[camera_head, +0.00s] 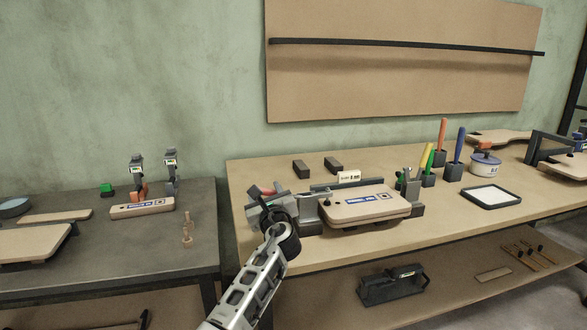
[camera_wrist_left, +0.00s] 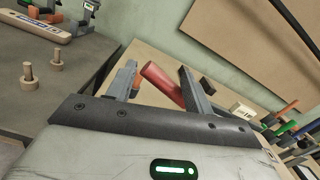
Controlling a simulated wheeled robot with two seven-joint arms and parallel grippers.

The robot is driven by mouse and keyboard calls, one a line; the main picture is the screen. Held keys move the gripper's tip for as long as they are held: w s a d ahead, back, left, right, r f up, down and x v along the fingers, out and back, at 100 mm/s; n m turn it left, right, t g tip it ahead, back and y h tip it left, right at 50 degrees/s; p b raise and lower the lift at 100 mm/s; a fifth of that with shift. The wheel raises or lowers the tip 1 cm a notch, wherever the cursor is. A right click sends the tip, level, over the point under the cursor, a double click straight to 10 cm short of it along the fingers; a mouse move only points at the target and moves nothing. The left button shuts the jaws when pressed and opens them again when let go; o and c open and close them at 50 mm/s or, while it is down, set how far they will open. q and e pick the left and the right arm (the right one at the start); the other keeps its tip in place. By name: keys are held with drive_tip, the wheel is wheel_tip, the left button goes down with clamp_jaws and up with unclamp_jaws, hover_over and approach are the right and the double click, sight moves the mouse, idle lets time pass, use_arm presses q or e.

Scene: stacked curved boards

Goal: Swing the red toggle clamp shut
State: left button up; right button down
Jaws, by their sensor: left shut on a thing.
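The red toggle clamp's handle (camera_wrist_left: 162,84) shows in the left wrist view between the two fingers, tilted. In the head view, its red end (camera_head: 254,190) shows beside my left gripper (camera_head: 264,203). My left gripper is shut on this handle at the left end of the stacked curved boards (camera_head: 365,208). A small dark-tipped spindle (camera_head: 326,201) shows near the boards' left edge. My gripper and wrist hide most of the clamp body, so I cannot tell whether it presses on the boards. My right gripper is out of view.
Several coloured handles (camera_head: 442,136), a pot (camera_head: 485,163) and a black-rimmed tray (camera_head: 491,196) stand to the right. A darker table (camera_head: 150,255) holds other clamps at left.

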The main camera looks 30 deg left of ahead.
use_arm(q)
drive_tip(key=p+v, duration=0.3)
drive_tip(key=v, duration=0.4)
drive_tip(key=shift+w+f+p, duration=0.15)
drive_tip(key=shift+f+p, duration=0.2)
drive_tip(key=shift+d, duration=0.1)
